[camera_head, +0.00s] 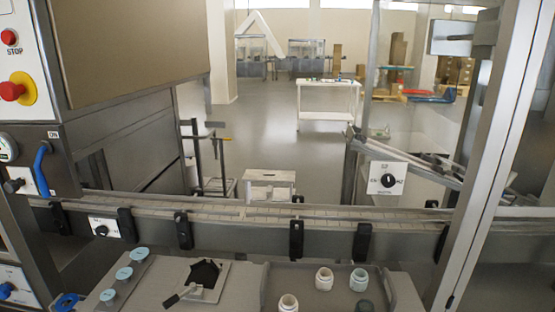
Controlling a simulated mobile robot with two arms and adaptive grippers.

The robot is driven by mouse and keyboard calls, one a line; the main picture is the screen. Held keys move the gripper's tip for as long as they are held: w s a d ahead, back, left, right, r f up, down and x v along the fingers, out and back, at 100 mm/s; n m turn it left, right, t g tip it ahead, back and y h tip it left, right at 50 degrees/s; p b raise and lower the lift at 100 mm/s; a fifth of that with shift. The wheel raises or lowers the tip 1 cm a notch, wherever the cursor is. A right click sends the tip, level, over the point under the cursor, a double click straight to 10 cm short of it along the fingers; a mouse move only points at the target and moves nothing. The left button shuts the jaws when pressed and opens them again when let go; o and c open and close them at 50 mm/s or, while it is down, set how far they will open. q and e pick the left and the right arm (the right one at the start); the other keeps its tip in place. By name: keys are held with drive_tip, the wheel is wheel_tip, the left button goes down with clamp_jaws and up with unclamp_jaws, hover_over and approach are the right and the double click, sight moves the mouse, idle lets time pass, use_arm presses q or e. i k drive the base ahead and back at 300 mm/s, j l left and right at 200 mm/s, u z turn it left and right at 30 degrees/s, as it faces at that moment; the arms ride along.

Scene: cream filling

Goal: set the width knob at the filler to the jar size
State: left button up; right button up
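A black rotary knob (388,180) sits on a white plate at the right, above the conveyor; its small labels are not readable. A second black knob (101,230) sits on a small white plate on the conveyor's front side at left. A third dark knob (14,185) is on the filler's panel (30,160) at the far left. I cannot tell from the print which one is the width knob. Small jars stand in a tray at the bottom: white jars (324,279) and (288,303), and one with a teal top (359,280). Neither gripper is in view.
The conveyor (330,235) runs across the middle with black brackets. A blue lever (42,168) and red buttons (11,91) are on the left panel. A steel post (490,160) stands at right. Teal round pieces (124,273) sit beside a lever plate (196,280).

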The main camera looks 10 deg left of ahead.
sight(102, 231)
drive_tip(key=u, duration=1.4)
